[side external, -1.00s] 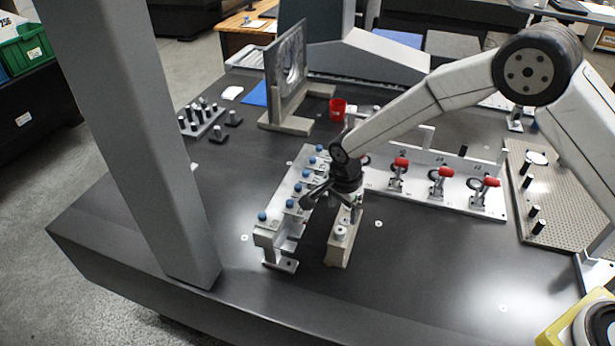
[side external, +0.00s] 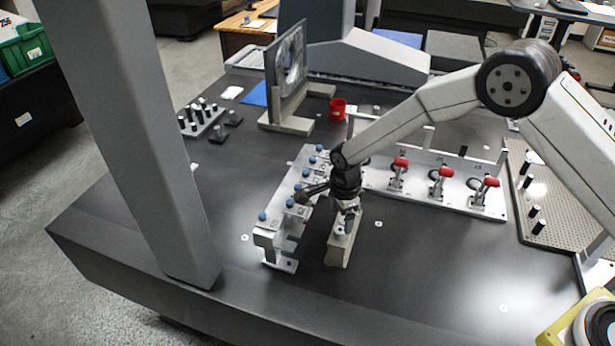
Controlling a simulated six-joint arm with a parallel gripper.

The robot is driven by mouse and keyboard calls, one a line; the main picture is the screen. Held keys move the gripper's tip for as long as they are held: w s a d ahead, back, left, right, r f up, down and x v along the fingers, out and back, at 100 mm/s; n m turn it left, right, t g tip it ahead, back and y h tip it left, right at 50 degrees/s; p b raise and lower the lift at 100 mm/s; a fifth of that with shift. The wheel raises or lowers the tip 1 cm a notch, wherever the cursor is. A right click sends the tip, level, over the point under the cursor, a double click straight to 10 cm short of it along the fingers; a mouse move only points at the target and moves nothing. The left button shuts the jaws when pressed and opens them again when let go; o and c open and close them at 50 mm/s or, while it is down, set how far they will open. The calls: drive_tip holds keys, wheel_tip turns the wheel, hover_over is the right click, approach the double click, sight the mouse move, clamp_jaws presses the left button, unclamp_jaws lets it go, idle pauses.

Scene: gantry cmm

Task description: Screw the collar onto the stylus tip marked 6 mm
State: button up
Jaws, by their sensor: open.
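A light rack (side external: 268,232) holds a row of blue-tipped styli; one blue tip (side external: 262,216) is at its near end. Their size marks are too small to read, so I cannot tell which is 6 mm. A narrow beige block (side external: 337,253) stands to the right of the rack, with a small silver ring-like part (side external: 339,230) on top, perhaps the collar. My gripper (side external: 349,208) is open and points down just over this block. Its fingers partly hide the block's far end, and I cannot tell whether they touch anything there.
A white fixture plate (side external: 425,201) with red-handled clamps (side external: 441,173) lies to the right. A red cup (side external: 338,108) and an upright plate on a stand (side external: 287,122) are behind. A grey column (side external: 150,170) rises at left.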

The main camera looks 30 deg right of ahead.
sight(340, 230)
drive_tip(key=shift+f, duration=2.2)
clamp_jaws()
drive_tip(key=shift+m, duration=0.3)
drive_tip(key=shift+m, duration=2.1)
